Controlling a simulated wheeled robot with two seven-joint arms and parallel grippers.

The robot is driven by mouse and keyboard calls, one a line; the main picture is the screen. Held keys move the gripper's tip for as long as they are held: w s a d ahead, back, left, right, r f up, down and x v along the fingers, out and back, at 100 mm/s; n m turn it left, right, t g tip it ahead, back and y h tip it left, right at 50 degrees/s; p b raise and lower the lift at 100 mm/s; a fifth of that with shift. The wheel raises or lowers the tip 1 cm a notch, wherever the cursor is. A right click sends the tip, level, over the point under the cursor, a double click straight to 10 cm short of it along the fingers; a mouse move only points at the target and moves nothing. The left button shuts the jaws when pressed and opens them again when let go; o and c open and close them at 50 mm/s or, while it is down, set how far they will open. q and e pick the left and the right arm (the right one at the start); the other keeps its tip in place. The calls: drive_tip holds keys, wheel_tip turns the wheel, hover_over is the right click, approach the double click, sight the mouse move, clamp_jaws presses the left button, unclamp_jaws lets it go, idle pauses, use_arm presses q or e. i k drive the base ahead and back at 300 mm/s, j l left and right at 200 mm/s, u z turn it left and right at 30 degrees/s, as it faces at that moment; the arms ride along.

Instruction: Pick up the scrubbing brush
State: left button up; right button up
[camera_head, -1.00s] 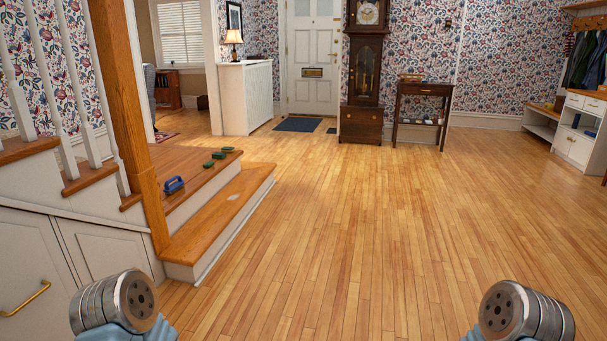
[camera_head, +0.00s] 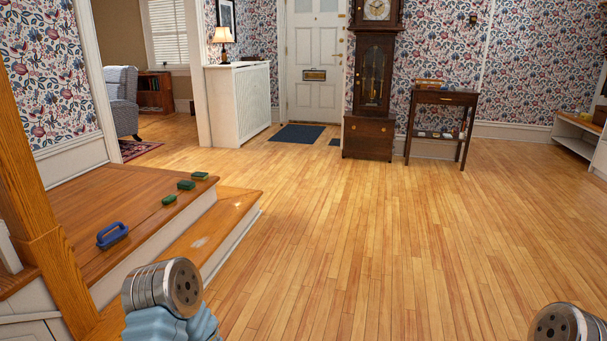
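The scrubbing brush (camera_head: 112,235) has a blue looped handle and lies on the wooden stair landing (camera_head: 75,205) at the left, close to the wooden newel post. Neither gripper touches it. My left arm shows at the lower left, below and to the right of the brush, and my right arm shows only at the lower right corner. The fingers of both grippers are outside the picture.
Several green sponges or pads (camera_head: 186,185) lie along the landing's edge. A lower step (camera_head: 205,235) with a pale patch runs beside it. The newel post (camera_head: 40,220) rises at the left. The wood floor (camera_head: 370,240) ahead is clear up to the clock (camera_head: 374,80) and side table (camera_head: 443,98).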

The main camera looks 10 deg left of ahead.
sight(110, 239)
drive_tip(key=i+u, duration=0.25)
drive_tip(key=i, duration=0.35)
drive_tip(key=i+l+u, duration=0.3)
drive_tip(key=i, duration=0.3)
